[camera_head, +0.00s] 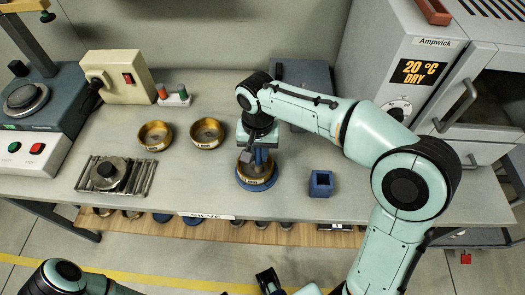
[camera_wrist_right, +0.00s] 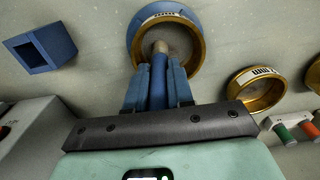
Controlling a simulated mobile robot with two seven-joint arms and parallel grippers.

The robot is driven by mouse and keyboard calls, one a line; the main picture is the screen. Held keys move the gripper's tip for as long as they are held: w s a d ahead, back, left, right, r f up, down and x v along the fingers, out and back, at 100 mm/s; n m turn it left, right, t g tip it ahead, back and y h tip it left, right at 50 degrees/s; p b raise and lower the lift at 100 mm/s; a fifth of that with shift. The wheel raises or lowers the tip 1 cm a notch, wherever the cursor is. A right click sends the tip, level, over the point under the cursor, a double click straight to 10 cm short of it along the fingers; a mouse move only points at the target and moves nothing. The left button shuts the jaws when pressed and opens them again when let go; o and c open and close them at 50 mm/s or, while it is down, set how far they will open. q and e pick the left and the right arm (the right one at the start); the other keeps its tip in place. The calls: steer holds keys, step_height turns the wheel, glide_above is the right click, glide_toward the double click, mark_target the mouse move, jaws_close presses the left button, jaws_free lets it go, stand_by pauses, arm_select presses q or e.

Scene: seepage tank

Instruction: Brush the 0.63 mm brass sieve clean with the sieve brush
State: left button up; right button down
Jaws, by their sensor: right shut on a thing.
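A brass sieve (camera_head: 246,171) sits in a blue ring-shaped holder (camera_head: 270,183) on the bench; its rim (camera_wrist_right: 196,52) and the holder (camera_wrist_right: 134,28) also show in the right wrist view. Its white label is too small to read. My right gripper (camera_head: 257,158) is above the sieve, its blue fingers (camera_wrist_right: 157,95) shut on the blue handle of the sieve brush (camera_wrist_right: 158,78). The brush's tan head (camera_wrist_right: 160,47) lies over the inside of the sieve; I cannot tell whether it touches the mesh.
Two more brass sieves (camera_head: 155,135) (camera_head: 207,133) stand left of the holder. A blue square open box (camera_head: 321,183) stands to its right. A rodded metal stand (camera_head: 115,175), a balance (camera_head: 35,100) and a drying oven (camera_head: 430,75) flank the work area.

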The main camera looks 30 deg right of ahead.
steer(key=shift+w+a, duration=0.3)
steer(key=shift+w, duration=0.1)
steer(key=shift+w+a+p, duration=0.65)
steer(key=shift+w+p, duration=0.25)
steer(key=shift+w, duration=0.1)
steer(key=shift+s+d, duration=0.15)
steer(key=shift+s, duration=0.05)
steer(key=shift+s+d+b, duration=0.55)
steer(key=shift+s+b, duration=0.05)
steer(key=shift+s, duration=0.3)
steer(key=shift+s+d, duration=0.1)
steer(key=shift+s+d+b, duration=0.45)
steer(key=shift+s+d, duration=0.05)
steer(key=shift+s, duration=0.35)
steer(key=shift+w, duration=0.1)
steer(key=shift+w+a+p, duration=0.65)
steer(key=shift+w+p, duration=0.05)
steer(key=shift+w, duration=0.3)
